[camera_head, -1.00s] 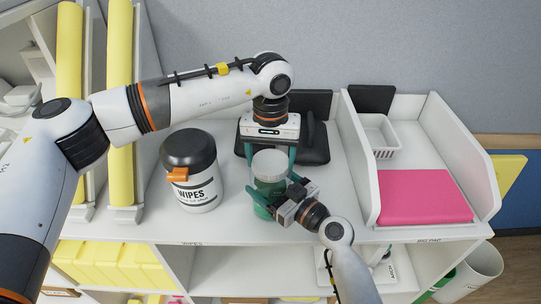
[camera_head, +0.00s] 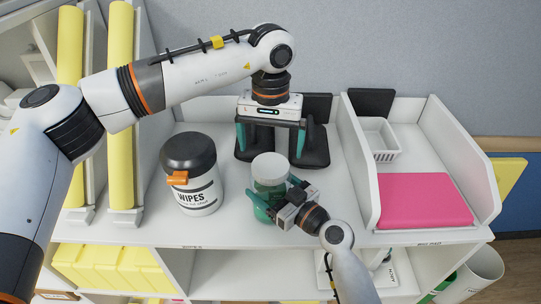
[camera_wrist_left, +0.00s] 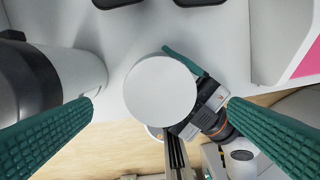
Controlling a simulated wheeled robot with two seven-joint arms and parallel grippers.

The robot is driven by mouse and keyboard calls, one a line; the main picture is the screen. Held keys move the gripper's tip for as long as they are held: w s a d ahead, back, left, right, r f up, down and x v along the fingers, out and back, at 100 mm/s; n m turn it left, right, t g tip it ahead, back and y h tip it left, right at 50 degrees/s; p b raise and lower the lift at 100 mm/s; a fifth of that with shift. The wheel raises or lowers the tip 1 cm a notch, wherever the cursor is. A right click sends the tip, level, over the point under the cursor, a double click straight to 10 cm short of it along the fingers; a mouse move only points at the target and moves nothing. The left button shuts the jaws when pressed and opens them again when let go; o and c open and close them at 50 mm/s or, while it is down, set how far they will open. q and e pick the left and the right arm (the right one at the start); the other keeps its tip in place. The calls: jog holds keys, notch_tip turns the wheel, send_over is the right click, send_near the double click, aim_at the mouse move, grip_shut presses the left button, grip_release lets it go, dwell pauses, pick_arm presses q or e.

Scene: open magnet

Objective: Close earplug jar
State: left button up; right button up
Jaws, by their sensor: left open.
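The earplug jar (camera_head: 264,212) is green and stands upright near the shelf's front edge, with its pale lid (camera_head: 270,167) on top. In the left wrist view the lid (camera_wrist_left: 160,90) is a round white disc between my fingers, apart from both. My left gripper (camera_head: 270,143) is open and empty, pointing down above and behind the lid. My right gripper (camera_head: 276,197) comes from the front right, its teal fingers on either side of the jar body. One right finger (camera_wrist_left: 183,60) shows beside the lid in the left wrist view. I cannot see whether the lid is seated or tight.
A wipes canister (camera_head: 195,185) with an orange tab stands left of the jar. A black stand (camera_head: 310,150) is behind. A white tray (camera_head: 365,190) with a pink pad (camera_head: 423,197) and a basket (camera_head: 379,135) lies right. The shelf's front edge is close to the jar.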

pick_arm(q)
notch_tip(320, 180, up, 7)
jog(key=shift+f, duration=0.1)
pick_arm(e)
jog(key=o, duration=1.8)
jog(key=shift+c, duration=0.2)
pick_arm(q)
notch_tip(320, 180, down, 4)
jog(key=b, duration=0.4)
pick_arm(e)
jog(key=v, duration=1.1)
jog(key=shift+f, duration=0.15)
pick_arm(q)
jog(key=shift+f, duration=0.15)
pick_arm(e)
jog(key=shift+s+d, duration=0.35)
jog(key=shift+s, duration=0.05)
